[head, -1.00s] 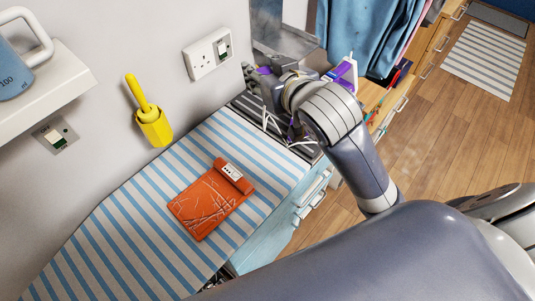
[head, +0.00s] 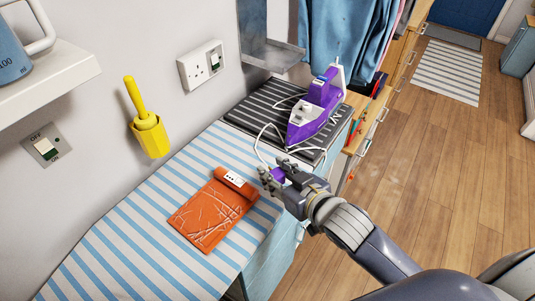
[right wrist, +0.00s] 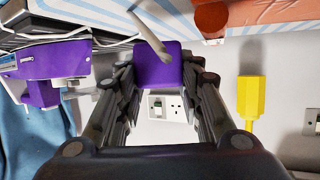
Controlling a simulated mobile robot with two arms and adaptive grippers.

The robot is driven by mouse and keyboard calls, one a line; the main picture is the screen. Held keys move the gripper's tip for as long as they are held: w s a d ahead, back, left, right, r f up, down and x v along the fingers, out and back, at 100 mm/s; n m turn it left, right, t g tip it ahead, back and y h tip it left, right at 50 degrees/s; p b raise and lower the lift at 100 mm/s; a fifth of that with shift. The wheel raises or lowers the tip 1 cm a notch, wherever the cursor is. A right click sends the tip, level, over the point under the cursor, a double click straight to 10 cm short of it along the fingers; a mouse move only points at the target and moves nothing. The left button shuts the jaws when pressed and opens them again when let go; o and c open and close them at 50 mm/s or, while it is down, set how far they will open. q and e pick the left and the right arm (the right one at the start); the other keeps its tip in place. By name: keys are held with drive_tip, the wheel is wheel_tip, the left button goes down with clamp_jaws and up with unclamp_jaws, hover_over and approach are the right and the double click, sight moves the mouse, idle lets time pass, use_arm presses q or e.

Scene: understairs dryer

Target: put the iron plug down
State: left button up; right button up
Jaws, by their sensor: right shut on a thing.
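My right gripper (head: 272,178) is shut on the purple iron plug (head: 279,175), above the front edge of the striped board near its right end. In the right wrist view the plug (right wrist: 158,66) sits between the fingertips, with its pale cord running up from it. The purple iron (head: 318,108) rests on a dark striped mat (head: 252,113), and its white cord (head: 262,138) loops toward my gripper. The iron also shows at the left of the right wrist view (right wrist: 55,62). My left gripper is not in view.
An orange packet (head: 207,218) lies on the blue-striped cover (head: 120,240). A wall socket (head: 202,66) and a yellow holder with a handled tool (head: 150,135) are on the wall. Blue clothes hang behind the iron. Bare cover lies left of the packet.

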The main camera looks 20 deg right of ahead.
drive_tip(key=p, duration=0.1)
hover_over(266, 161)
drive_tip(key=shift+f, duration=0.45)
drive_tip(key=shift+w+f, duration=0.1)
drive_tip(key=shift+f, duration=1.75)
drive_tip(key=shift+f, duration=0.15)
drive_tip(key=o, duration=1.1)
drive_tip(key=shift+c, duration=0.2)
